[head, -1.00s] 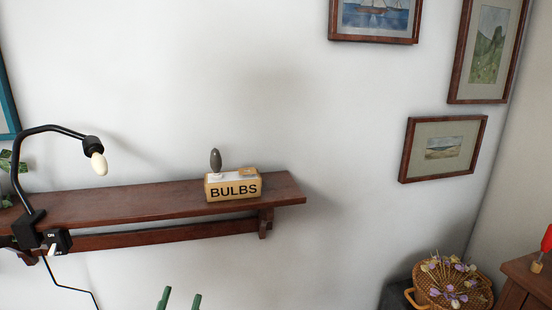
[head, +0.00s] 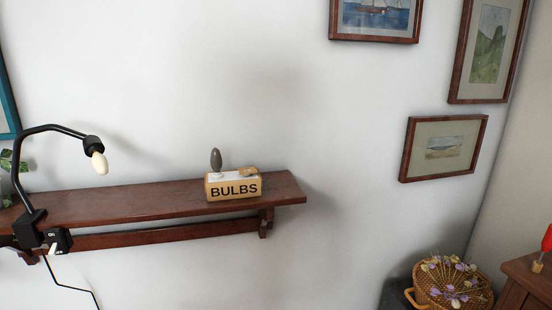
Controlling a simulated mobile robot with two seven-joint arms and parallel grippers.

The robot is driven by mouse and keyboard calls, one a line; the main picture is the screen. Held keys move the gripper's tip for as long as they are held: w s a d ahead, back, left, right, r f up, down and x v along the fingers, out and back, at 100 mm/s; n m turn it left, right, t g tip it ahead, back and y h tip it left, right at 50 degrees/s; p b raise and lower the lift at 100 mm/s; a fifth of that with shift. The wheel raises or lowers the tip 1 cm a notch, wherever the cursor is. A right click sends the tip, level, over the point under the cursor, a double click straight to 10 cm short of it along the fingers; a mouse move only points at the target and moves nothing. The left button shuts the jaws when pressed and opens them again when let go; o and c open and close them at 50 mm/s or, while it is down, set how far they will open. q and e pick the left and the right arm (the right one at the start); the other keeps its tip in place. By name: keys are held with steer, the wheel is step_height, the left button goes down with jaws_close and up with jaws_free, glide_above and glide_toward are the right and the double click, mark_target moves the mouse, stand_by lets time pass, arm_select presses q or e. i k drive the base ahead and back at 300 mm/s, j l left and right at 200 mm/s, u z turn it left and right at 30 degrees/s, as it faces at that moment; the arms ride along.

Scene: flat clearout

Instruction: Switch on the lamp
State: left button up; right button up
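The black gooseneck lamp (head: 48,129) is clamped to the left part of the wooden shelf. Its arm curves up and over to a dark socket holding a pale cream bulb (head: 100,163), which shows no glow. A black switch box (head: 60,240) sits beside the clamp at the shelf's front edge, with small white lettering and a white lever (head: 53,250) at its lower left. The lettering is too small to read surely now. A black cord hangs below. Neither of my grippers is in view.
A box labelled BULBS (head: 233,187) with a grey bulb (head: 216,159) standing up from it sits on the wooden shelf (head: 150,202). Framed pictures hang at the right. A wicker basket (head: 425,296) and a wooden cabinet (head: 525,285) stand lower right. Below the shelf is bare wall.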

mark_target(53, 253)
steer(key=u, duration=1.4)
steer(key=i, duration=0.45)
steer(key=j+u, duration=0.05)
